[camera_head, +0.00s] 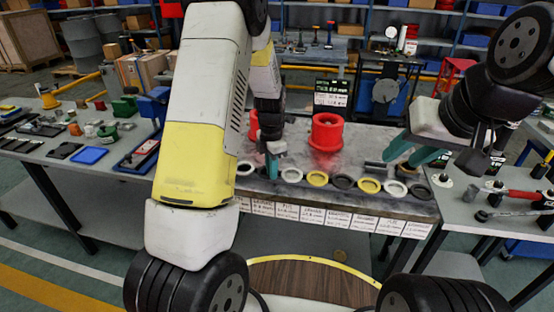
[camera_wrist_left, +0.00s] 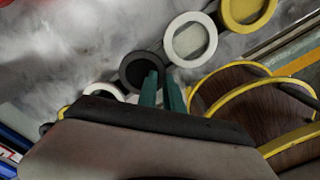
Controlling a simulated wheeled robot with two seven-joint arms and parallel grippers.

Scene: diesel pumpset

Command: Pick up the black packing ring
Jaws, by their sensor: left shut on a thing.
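A black packing ring (camera_wrist_left: 127,76) lies between a white ring and another white ring in the left wrist view. My left gripper (camera_wrist_left: 158,76) has its green fingers close together at this ring's near rim, shut on it. In the head view my left gripper (camera_head: 272,172) points down at the row of rings and mostly hides this ring. I cannot tell whether the ring is off the table. Other dark rings (camera_head: 342,182) lie further right in the row. My right gripper (camera_head: 412,151) hangs to the right above the table, fingers apart and empty.
The row holds white (camera_head: 292,175) and yellow (camera_head: 317,179) rings close beside the left gripper. A red flanged part (camera_head: 326,133) and a dark sign (camera_head: 333,93) stand behind. Side tables with tools (camera_head: 88,155) flank the bench, and labels line its front edge.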

